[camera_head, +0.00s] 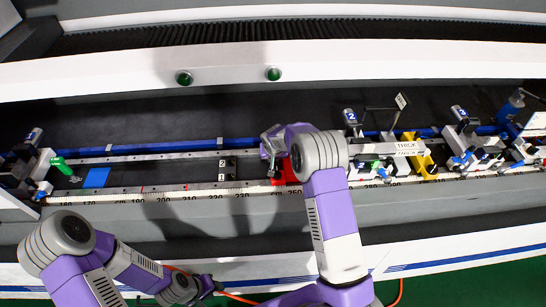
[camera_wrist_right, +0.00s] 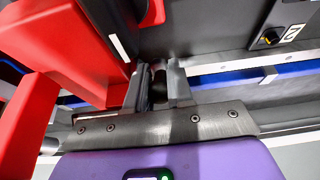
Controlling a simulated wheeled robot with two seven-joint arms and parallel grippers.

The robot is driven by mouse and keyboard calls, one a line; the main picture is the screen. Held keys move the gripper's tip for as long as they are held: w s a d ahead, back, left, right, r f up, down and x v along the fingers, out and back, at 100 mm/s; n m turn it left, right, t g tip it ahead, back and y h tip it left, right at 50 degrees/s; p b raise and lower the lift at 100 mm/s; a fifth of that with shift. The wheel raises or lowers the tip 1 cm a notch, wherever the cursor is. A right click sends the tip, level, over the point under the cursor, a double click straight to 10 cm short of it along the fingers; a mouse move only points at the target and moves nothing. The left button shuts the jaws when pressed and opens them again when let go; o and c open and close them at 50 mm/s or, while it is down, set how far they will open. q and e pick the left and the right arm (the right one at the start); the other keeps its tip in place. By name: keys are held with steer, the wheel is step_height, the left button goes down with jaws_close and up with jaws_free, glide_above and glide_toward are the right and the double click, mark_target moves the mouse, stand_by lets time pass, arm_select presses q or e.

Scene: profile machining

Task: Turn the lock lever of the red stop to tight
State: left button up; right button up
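The red stop (camera_head: 287,172) sits on the rail in the middle of the head view, partly hidden by my right arm. It fills the left of the right wrist view as a large red body (camera_wrist_right: 65,45). My right gripper (camera_head: 268,147) is right at the stop. In the wrist view its two grey fingers (camera_wrist_right: 160,88) are close together beside the red body, with a narrow dark part between them. I cannot tell whether this is the lock lever or whether they grip it. My left gripper (camera_head: 212,285) is low in front of the machine, away from the stop; its fingers are unclear.
A scale rail (camera_head: 150,188) runs along the machine bed. A green-handled clamp (camera_head: 60,165) is at the left. To the right stand clamp units, a yellow bracket (camera_head: 424,160) and a THICK sign (camera_head: 408,147). The rail left of the stop is mostly free.

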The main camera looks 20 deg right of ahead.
jaws_close()
steer(key=shift+w+d+r+g+p, duration=0.1)
steer(key=shift+w+r+g+p, duration=0.15)
steer(key=shift+g+p, duration=0.25)
steer(key=shift+w+d+r+g+y, duration=0.15)
steer(key=shift+w+g+y, duration=0.35)
steer(key=shift+g, duration=1)
steer(key=shift+r, duration=0.1)
steer(key=o, duration=0.7)
jaws_free()
